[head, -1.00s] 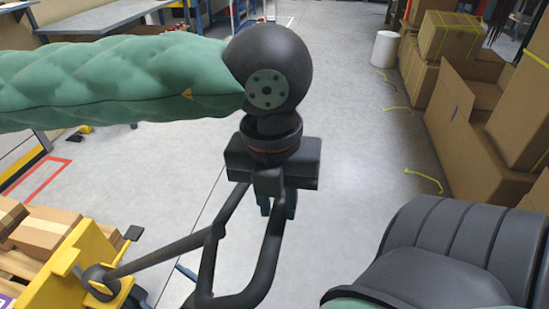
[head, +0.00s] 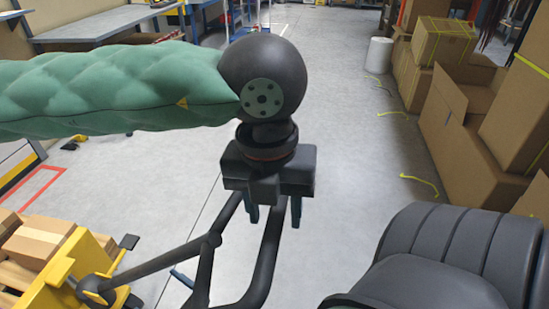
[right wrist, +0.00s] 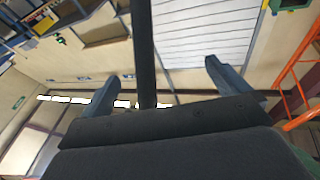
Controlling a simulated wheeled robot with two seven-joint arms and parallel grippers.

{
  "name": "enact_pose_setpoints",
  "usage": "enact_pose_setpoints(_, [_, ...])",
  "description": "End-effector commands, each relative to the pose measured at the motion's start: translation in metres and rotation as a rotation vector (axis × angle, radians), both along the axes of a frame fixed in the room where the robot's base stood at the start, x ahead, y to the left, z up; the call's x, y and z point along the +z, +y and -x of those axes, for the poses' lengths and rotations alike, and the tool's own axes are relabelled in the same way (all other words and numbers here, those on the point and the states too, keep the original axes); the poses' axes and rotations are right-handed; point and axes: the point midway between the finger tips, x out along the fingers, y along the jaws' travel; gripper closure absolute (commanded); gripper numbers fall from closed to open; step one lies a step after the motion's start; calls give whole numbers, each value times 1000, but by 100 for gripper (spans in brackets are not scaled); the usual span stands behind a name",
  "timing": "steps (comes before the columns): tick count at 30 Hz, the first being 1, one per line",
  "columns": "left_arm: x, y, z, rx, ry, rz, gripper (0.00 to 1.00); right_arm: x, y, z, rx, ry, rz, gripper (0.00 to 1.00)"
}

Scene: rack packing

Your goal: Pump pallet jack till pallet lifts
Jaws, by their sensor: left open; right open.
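The pallet jack's yellow body (head: 60,285) is at the lower left of the head view, beside a wooden pallet (head: 15,275) loaded with cardboard boxes (head: 40,240). Its black handle (head: 262,275) rises from the bottom toward my left gripper (head: 274,212). That gripper is open at the handle's upper end, fingers pointing down; its body hides the handle top, so I cannot tell whether they touch. My right gripper (right wrist: 167,85) shows only in the right wrist view, open, with a dark bar (right wrist: 143,45) passing between its fingers or behind them.
Open cardboard boxes (head: 460,110) are stacked along the right. A white cylinder (head: 379,55) stands on the floor near them. A workbench (head: 100,25) is at the back left. The grey floor in the middle is clear. An orange frame (right wrist: 295,75) is at right in the right wrist view.

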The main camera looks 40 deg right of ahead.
Motion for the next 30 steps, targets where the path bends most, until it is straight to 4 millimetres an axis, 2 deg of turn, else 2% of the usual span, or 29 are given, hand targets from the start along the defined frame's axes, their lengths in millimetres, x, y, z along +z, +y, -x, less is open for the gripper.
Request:
enact_pose_setpoints(7, [24, 0, -2, 1, -2, 1, 56, -7, 1, -1, 2, 24, 5, 0])
enact_pose_setpoints(12, [51, 1, -3, 1, -3, 2, 56, -23, 2, 0, 6, 73, 16, 0])
enact_pose_setpoints(18, [72, 2, -4, 0, -1, 2, 56, -41, 3, 2, 9, 123, 27, 0])
enact_pose_setpoints(23, [78, 2, -4, -1, 0, 1, 56, -52, 3, 6, 11, 147, 32, 0])
enact_pose_setpoints(29, [78, 2, -4, -1, 1, 1, 56, -50, 3, 7, 11, 147, 31, 0])
enact_pose_setpoints(30, [78, 2, -4, -1, 1, 1, 56, -46, 2, 5, 9, 138, 31, 6])
